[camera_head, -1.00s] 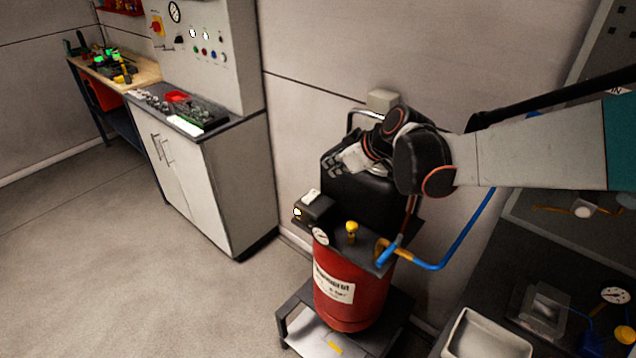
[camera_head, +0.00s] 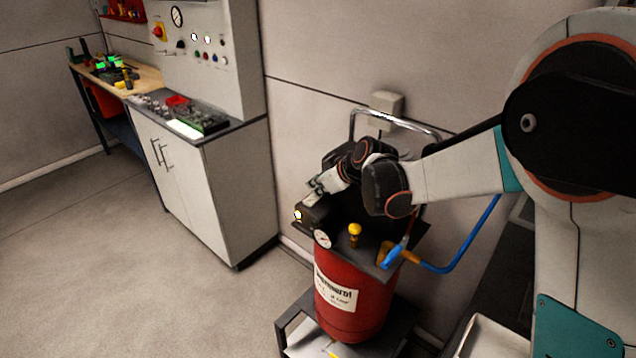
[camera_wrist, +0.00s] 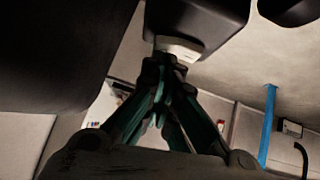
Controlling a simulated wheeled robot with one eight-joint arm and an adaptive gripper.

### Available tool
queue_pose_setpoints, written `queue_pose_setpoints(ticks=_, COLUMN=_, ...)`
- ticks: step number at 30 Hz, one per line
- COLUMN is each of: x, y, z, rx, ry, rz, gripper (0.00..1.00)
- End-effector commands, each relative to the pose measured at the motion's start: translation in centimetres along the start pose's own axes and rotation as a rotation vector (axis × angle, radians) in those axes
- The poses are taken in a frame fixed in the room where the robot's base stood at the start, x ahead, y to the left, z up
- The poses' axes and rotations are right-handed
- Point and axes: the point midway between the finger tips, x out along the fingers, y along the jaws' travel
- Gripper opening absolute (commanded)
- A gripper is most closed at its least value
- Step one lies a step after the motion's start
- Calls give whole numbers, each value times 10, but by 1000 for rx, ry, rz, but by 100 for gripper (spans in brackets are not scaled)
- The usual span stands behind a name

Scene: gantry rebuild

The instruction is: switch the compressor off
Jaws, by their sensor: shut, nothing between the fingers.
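The compressor has a red tank (camera_head: 352,302) on a low stand and a black upper part. Its dark switch box (camera_head: 314,216) is at the upper left, with a small glowing lamp (camera_head: 298,215). My gripper (camera_head: 312,196) is shut and empty, reaching down from the right to the top of this box. The white switch (camera_wrist: 178,48) shows in the wrist view on the dark box, right at my shut fingertips (camera_wrist: 164,62). I cannot tell whether they touch it. In the head view my gripper covers the switch.
A gauge (camera_head: 322,239), a yellow knob (camera_head: 355,232) and a blue hose (camera_head: 470,240) are on or beside the compressor. A chrome handle (camera_head: 400,120) stands behind it. A white cabinet (camera_head: 190,190) is to the left. The floor at left is clear.

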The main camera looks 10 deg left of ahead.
Motion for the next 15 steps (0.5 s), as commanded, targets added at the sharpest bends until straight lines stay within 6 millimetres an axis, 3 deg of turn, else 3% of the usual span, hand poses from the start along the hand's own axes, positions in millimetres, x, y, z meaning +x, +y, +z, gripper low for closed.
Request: queue_pose_setpoints(ticks=15, x=6, y=6, z=7, rx=54, ry=0, rz=-49, gripper=0)
